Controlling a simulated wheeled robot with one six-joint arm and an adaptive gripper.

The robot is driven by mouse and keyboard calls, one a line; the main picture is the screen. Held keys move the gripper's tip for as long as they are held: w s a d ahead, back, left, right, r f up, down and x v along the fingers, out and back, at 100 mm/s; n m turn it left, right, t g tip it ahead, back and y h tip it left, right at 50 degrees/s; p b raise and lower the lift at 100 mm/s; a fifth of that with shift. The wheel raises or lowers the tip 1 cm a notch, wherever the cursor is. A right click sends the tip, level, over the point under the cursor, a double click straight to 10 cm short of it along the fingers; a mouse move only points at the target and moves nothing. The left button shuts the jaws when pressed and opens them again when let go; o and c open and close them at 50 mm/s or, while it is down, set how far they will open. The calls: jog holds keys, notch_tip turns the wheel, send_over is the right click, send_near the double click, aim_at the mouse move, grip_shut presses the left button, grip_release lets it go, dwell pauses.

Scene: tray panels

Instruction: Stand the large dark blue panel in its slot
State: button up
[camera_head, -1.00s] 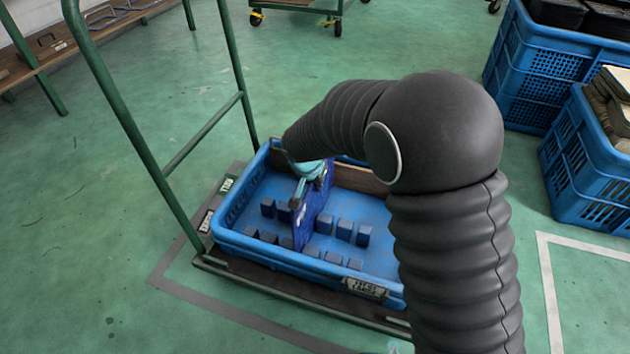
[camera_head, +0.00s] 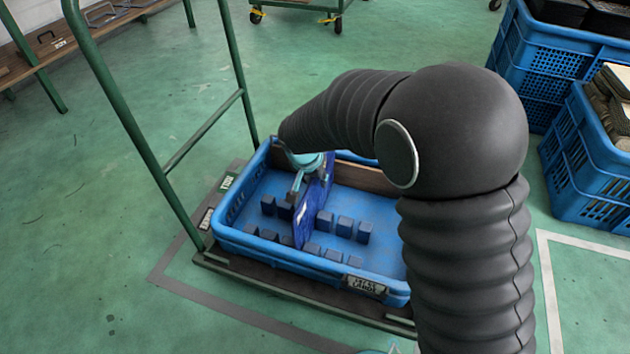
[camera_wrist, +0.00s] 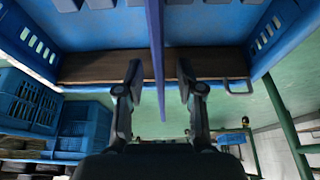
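The large dark blue panel (camera_head: 314,212) stands roughly upright in the blue tray (camera_head: 285,262), between rows of small dark blue blocks (camera_head: 345,227). Its lower edge is partly hidden by the blocks, so I cannot tell how deep it sits in the slot. My gripper (camera_head: 301,182) is at the panel's upper edge. In the wrist view, the panel (camera_wrist: 157,45) shows edge-on as a thin strip between the two fingers of my gripper (camera_wrist: 159,75). There is a clear gap on both sides, so the fingers are open around it without touching.
The tray rests on a green-framed cart (camera_head: 232,80) with a brown board (camera_head: 365,180) along the tray's far inner wall. Blue crates (camera_head: 590,150) stand at the right. A wooden bench (camera_head: 60,40) is at the upper left.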

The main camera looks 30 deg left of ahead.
jog(key=v, duration=0.9)
jog(key=shift+r, duration=0.1)
dwell(0.4)
jog(key=shift+s+d+n, duration=0.1)
jog(key=shift+s+n, duration=0.05)
jog(key=shift+n, duration=0.65)
jog(key=s+d+f+n+g, duration=0.1)
jog(key=s+d+f+n, duration=0.2)
jog(key=s, duration=0.1)
jog(key=s+d+r+m+p, duration=0.2)
jog(key=d+r, duration=0.6)
jog(key=d, duration=0.5)
jog(key=s+d+r+m+t+p, duration=0.1)
jog(key=s+d+r+p, duration=0.4)
jog(key=d, duration=0.8)
jog(key=s+d+r+m+t+p, duration=0.1)
jog(key=s+d+r, duration=0.4)
jog(key=d+r, duration=0.6)
jog(key=d+m+p, duration=0.1)
jog(key=d+p, duration=0.1)
jog(key=shift+s+r+m+p, duration=0.25)
jog(key=shift+r+m+p, duration=0.05)
jog(key=shift+m+p, duration=0.1)
jog(key=shift+d, duration=0.1)
